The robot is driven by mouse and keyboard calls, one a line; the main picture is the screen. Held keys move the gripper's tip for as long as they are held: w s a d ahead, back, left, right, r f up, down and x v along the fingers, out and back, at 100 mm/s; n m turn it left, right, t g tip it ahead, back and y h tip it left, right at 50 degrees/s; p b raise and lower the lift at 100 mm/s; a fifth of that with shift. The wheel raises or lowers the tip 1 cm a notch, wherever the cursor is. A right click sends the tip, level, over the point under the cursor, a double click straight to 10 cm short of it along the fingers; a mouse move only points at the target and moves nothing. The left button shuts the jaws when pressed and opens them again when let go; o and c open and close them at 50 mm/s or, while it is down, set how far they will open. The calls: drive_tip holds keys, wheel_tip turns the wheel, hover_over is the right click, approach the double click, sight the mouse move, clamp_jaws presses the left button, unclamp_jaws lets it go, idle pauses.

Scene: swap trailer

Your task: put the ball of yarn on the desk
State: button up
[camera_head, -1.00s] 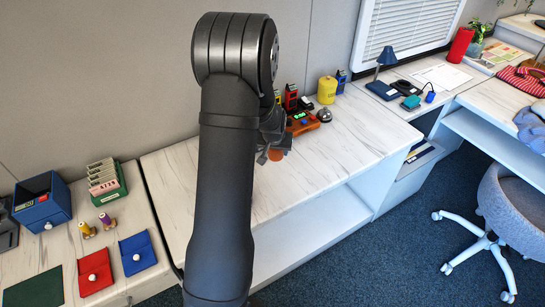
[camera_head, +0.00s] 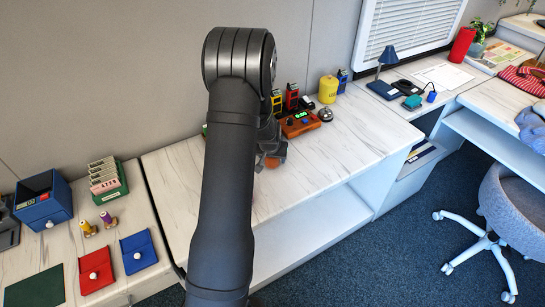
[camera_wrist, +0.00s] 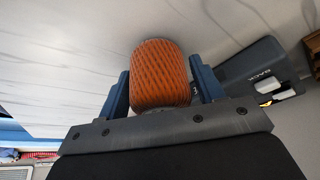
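The ball of yarn (camera_wrist: 160,78) is orange and ribbed. In the head view the ball (camera_head: 272,162) shows as a small orange patch under my gripper (camera_head: 270,155), mostly hidden by my arm. It is over the white marbled desk (camera_head: 330,150), near the middle of that top. I cannot tell whether the ball touches the surface.
An orange device (camera_head: 300,124), a bell (camera_head: 325,114) and a yellow canister (camera_head: 328,90) stand at the back. A lower surface at left holds a blue box (camera_head: 44,200), a green card holder (camera_head: 107,180) and pouches. The desk top right of my gripper is clear.

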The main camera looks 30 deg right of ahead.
drive_tip(key=shift+o, duration=0.7)
drive_tip(key=shift+r, duration=0.1)
drive_tip(key=shift+r, duration=0.2)
drive_tip(key=v, duration=1.1)
drive_tip(key=shift+o, duration=0.5)
drive_tip(key=shift+s+a+r, duration=0.15)
drive_tip(key=shift+r, duration=0.2)
